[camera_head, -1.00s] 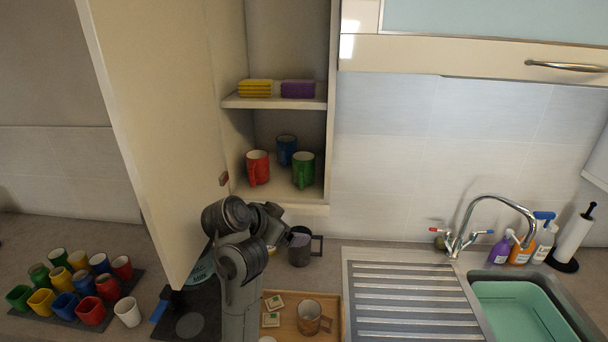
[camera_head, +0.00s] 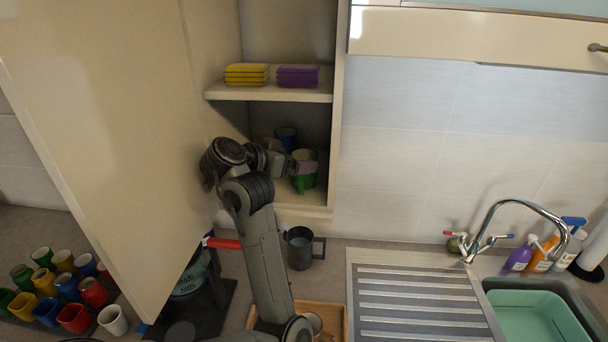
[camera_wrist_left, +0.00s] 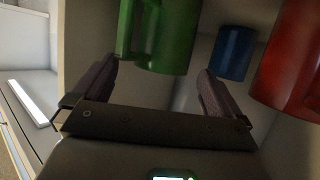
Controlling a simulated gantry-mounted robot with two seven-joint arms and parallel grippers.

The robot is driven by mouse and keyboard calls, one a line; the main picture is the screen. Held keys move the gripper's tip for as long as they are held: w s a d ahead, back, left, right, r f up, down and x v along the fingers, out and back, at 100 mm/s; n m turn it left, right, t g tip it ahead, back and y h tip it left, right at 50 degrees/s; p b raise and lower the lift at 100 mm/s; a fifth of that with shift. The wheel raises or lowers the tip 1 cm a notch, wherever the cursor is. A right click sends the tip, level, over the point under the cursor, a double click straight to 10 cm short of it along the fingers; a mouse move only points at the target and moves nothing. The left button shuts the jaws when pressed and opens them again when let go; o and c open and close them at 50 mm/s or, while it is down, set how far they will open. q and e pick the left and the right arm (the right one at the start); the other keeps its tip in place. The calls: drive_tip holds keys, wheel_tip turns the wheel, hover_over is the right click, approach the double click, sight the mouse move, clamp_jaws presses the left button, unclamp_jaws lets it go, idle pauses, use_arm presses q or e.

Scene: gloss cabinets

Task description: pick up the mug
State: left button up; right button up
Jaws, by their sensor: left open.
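A green mug (camera_head: 306,183) stands on the lower shelf of the open cabinet, at the right. It fills the top middle of the left wrist view (camera_wrist_left: 168,38). A blue mug (camera_head: 286,134) stands behind it and also shows in the wrist view (camera_wrist_left: 233,53). A red mug (camera_wrist_left: 292,68) is at the right of the wrist view; my arm hides it in the head view. My left gripper (camera_head: 294,166) is open in the lower compartment, in front of the green mug, its fingers (camera_wrist_left: 155,84) pointing towards the mugs. I cannot tell whether it touches the green mug.
The open cabinet door (camera_head: 110,130) stands left of my arm. A shelf (camera_head: 265,92) with yellow and purple sponges is above the gripper. Several cups (camera_head: 75,318) stand at left.

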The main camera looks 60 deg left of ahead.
sight(300, 158)
use_arm(q)
drive_tip(key=shift+b+x, duration=0.3)
drive_tip(key=shift+x, duration=1.45)
drive_tip(key=shift+a, duration=0.1)
drive_tip(key=shift+c, duration=0.3)
drive_tip(key=c, duration=1.2)
